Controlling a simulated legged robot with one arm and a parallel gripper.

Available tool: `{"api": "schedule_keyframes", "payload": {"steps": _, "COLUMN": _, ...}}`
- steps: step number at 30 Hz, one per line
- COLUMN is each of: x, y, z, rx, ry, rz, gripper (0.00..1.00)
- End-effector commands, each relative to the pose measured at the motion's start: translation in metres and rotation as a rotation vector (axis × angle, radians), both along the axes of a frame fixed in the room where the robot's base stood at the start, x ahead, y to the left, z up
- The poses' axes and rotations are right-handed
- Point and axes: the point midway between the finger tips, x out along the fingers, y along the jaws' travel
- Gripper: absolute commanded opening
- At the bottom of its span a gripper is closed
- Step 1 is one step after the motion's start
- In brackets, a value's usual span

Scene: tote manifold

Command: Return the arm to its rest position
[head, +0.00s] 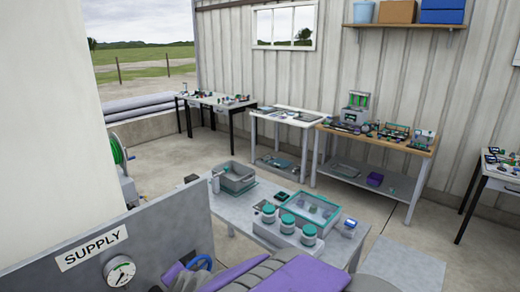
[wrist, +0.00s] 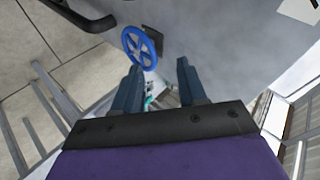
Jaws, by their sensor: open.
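My gripper (wrist: 160,65) is open in the wrist view, with its two dark fingers apart and nothing between them. A blue handwheel (wrist: 142,47) lies just beyond the fingertips, nearer the left finger, on a grey panel. I see a gap between the fingers and the wheel, though its depth is hard to judge. In the head view, my purple and grey arm reaches along the bottom edge, and the blue handwheel (head: 203,262) shows partly behind it. The fingertips are not clear in that view.
A grey panel with a SUPPLY label (head: 94,247) and a round gauge (head: 119,271) stands close at lower left. Just beyond my arm, a grey table (head: 330,258) holds a grey tote (head: 237,178), a teal-rimmed tray (head: 314,209) and several jars. Workbenches line the back wall.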

Motion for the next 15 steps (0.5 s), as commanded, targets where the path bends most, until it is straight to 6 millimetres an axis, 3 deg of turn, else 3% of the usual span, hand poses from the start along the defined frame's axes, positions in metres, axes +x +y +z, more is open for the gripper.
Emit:
{"api": "schedule_keyframes", "payload": {"steps": 8, "x": -0.061, "y": -0.092, "z": 0.007, "rx": -0.206, "ry": 0.156, "rz": 0.317, "gripper": 0.41}}
{"api": "schedule_keyframes", "payload": {"steps": 15, "x": -0.153, "y": -0.206, "z": -0.005, "rx": -0.439, "ry": 0.381, "rz": 0.517, "gripper": 0.41}}
